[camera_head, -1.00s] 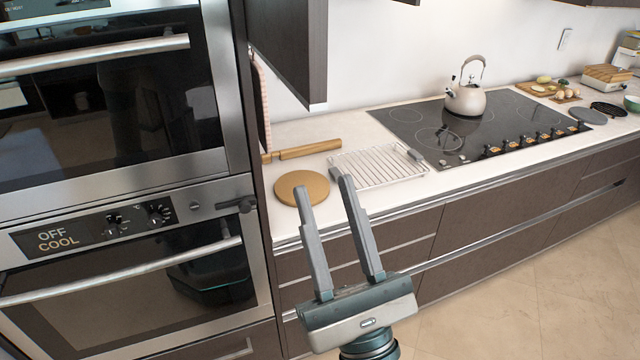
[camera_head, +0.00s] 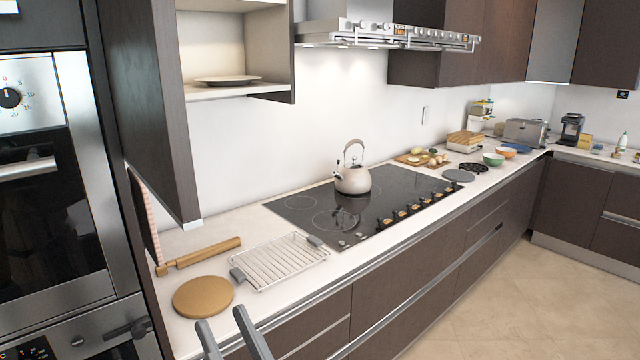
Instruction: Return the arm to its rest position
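My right gripper (camera_head: 228,330) shows at the bottom edge of the head view, in front of the counter's front edge. Only its two grey finger ends are in the picture; its body is cut off below. The fingers stand apart with nothing visible between them, so it is open and empty. My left gripper is out of the picture.
Stacked ovens (camera_head: 48,190) stand at the left. The counter holds a round wooden board (camera_head: 202,297), a rolling pin (camera_head: 200,255), a wire rack (camera_head: 280,262), and a kettle (camera_head: 352,180) on the cooktop (camera_head: 290,205). Open floor (camera_head: 500,310) lies at the lower right.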

